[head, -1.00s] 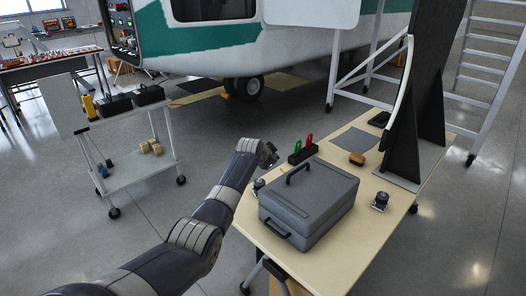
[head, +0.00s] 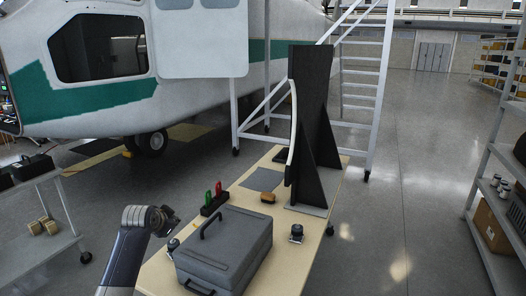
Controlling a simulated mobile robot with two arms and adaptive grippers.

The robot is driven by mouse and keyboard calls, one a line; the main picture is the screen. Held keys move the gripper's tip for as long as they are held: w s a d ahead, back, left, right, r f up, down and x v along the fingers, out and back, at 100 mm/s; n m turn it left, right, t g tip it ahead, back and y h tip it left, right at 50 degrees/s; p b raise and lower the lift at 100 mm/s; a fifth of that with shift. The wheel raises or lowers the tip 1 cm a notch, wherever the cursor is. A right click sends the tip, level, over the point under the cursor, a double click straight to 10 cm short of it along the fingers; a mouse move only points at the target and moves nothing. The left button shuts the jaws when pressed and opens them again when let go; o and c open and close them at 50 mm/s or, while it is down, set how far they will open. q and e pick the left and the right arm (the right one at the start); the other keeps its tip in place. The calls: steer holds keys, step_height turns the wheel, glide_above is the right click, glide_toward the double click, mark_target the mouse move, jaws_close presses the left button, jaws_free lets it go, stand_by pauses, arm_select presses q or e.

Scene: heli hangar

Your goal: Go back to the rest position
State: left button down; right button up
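My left gripper (head: 165,219) is at the end of the arm at the lower left, beside the left edge of the wooden table (head: 316,232). Its fingers are small and turned away, so I cannot tell whether they are open or shut. It is left of the grey case (head: 232,246), near a small dark knob-like part (head: 173,244). My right gripper is not in view.
On the table stand a black holder with red and green handles (head: 214,203), a brush (head: 268,197), another knob (head: 296,233) and a tall black stand (head: 312,130). A cart (head: 40,245) is left, a shelf (head: 490,240) right. Open floor (head: 400,190) lies between table and shelf.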

arm_select(q)
steer(key=s+d+f+g, duration=0.1)
steer(key=s+d+f, duration=0.2)
steer(key=s+f, duration=0.35)
steer(key=s+d+f+n+g, duration=0.1)
steer(key=s+d+f, duration=0.25)
steer(key=s, duration=0.55)
steer(key=s+d+f+g, duration=0.1)
steer(key=s+d+f, duration=0.2)
steer(key=s+f, duration=0.4)
steer(key=s+d+r+n+g+h, duration=0.1)
steer(key=s+d+n+g, duration=0.15)
steer(key=s, duration=1.15)
steer(key=s+d+r+n+g, duration=0.1)
steer(key=s+d, duration=0.2)
steer(key=s, duration=1.1)
step_height(320, 180, down, 26)
steer(key=s+g, duration=0.1)
steer(key=s+a+f+g, duration=0.1)
steer(key=s+a+f, duration=0.2)
steer(key=s+f, duration=1.3)
steer(key=shift+s+a+m, duration=0.15)
steer(key=shift+s+m, duration=0.2)
steer(key=shift+s, duration=0.15)
steer(key=shift+f+g, duration=0.1)
steer(key=shift+g, duration=0.15)
